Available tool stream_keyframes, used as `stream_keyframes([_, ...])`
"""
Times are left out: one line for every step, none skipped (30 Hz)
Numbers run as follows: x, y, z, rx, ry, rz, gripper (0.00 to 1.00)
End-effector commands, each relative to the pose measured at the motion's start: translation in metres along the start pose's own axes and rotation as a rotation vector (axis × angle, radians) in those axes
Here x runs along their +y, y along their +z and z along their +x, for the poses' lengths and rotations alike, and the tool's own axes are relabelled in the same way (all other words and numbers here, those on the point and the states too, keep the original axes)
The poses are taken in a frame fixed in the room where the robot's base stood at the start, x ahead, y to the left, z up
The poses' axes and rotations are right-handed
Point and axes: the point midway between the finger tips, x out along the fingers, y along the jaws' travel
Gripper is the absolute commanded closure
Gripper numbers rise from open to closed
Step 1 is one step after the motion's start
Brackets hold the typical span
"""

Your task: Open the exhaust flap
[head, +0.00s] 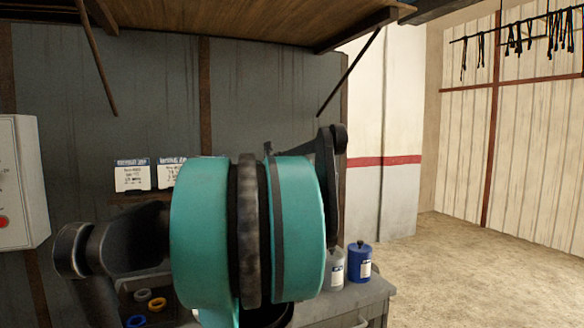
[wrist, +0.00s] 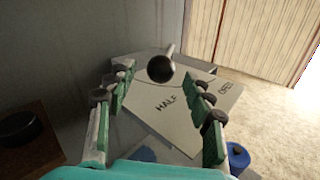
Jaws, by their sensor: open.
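In the wrist view a pale plate (wrist: 185,115) carries the words HALF and OPEN and a curved line. A dark round knob (wrist: 160,68) on a light lever (wrist: 170,50) stands over the plate, near HALF and left of OPEN. My gripper (wrist: 163,82) is open, with one green-padded finger on each side of the knob in the picture. I see no finger touching the knob; the depth between them is hard to tell. In the head view my teal arm hides the plate, the knob and my gripper. I cannot make out the flap itself.
A grey workbench (head: 372,298) holds a blue canister (head: 359,264), a white bottle (head: 337,268) and several coloured rings (head: 157,304). Small label cards (head: 132,176) stand on a shelf behind. A white control box (head: 18,180) is at far left. Open floor (head: 470,265) lies right.

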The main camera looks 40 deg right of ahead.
Motion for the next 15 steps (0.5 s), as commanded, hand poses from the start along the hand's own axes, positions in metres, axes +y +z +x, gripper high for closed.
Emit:
stream_keyframes([0.0,0.0,-0.012,0.0,0.002,0.0,0.48])
stream_keyframes([0.001,0.0,-0.018,0.001,0.002,0.0,0.48])
stream_keyframes([0.001,0.0,-0.026,0.001,0.003,0.0,0.48])
stream_keyframes([0.0,0.0,-0.032,0.0,0.002,0.0,0.48])
stream_keyframes([0.0,0.0,-0.037,0.0,0.002,0.0,0.48])
stream_keyframes([0.001,0.0,-0.044,0.001,0.003,0.0,0.48])
stream_keyframes([0.001,0.0,-0.049,0.001,0.002,0.0,0.48])
stream_keyframes([0.0,0.0,-0.053,0.0,0.001,0.0,0.48])
stream_keyframes([0.001,-0.001,-0.059,0.001,0.002,0.0,0.48])
stream_keyframes([0.001,0.0,-0.062,0.001,0.003,0.0,0.48])
stream_keyframes([0.001,0.0,-0.066,0.0,0.002,0.0,0.48])
stream_keyframes([0.0,0.0,-0.069,0.0,0.001,0.0,0.48])
stream_keyframes([0.0,0.0,-0.071,0.0,0.0,0.0,0.48])
stream_keyframes([0.0,0.0,-0.073,0.0,0.001,0.0,0.48])
stream_keyframes([0.0,0.0,-0.075,0.0,0.001,0.0,0.48])
